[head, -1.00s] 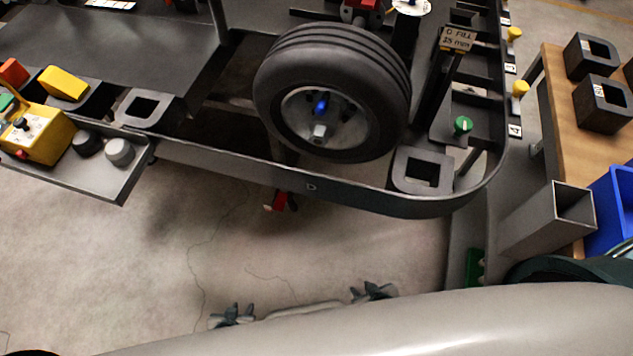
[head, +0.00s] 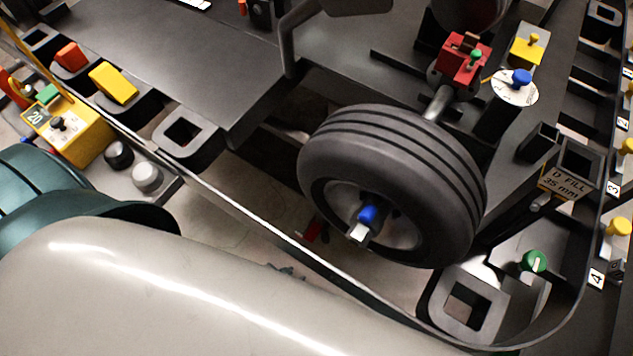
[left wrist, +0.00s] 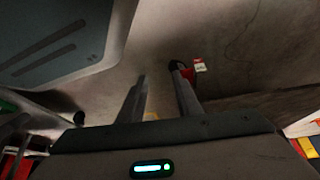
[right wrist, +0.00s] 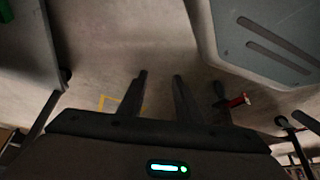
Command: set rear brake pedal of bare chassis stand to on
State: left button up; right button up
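A red pedal-like part (head: 313,231) shows low under the stand, through the gap between its curved rim and the wheel; I take it for a brake pedal. In the left wrist view, a red part (left wrist: 189,74) with a white tag lies just beyond the right fingertip; contact cannot be told. My left gripper (head: 287,270) shows only as a small dark bit behind the rim in the head view; its fingers stand apart and empty in the left wrist view (left wrist: 160,76). My right gripper (right wrist: 159,76) is open and empty. A red lever (right wrist: 238,101) lies right of it. Pedal settings are unclear.
The stand's dark rim (head: 260,215) crosses above the floor. A black tyre (head: 400,165) with a blue-and-silver hub, a yellow control box (head: 75,135) and square sockets (head: 185,135) are above. Bare floor lies under the grippers.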

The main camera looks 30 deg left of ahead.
pick_arm(q)
jog(key=shift+s, duration=0.25)
jog(key=shift+o, duration=1.2)
jog(key=shift+s+a, duration=0.1)
jog(key=o, duration=0.3)
jog(key=shift+w, duration=0.2)
jog(key=w+a+r+g+b, duration=0.1)
jog(key=w+b, duration=0.3)
jog(key=w, duration=0.2)
jog(key=w+a+g+b, duration=0.1)
jog(key=w+g+b, duration=0.1)
jog(key=w+b, duration=0.2)
jog(key=w+a+r+g+y+b, duration=0.1)
jog(key=w+b, duration=0.4)
jog(key=w, duration=0.5)
jog(key=shift+a+r+n+g, duration=0.3)
jog(key=shift+a+g, duration=0.15)
jog(key=shift+g, duration=0.25)
pick_arm(e)
notch_tip(320, 180, up, 16)
jog(key=shift+a+r+g, duration=0.25)
jog(key=shift+a+g, duration=0.05)
jog(key=shift+s, duration=0.1)
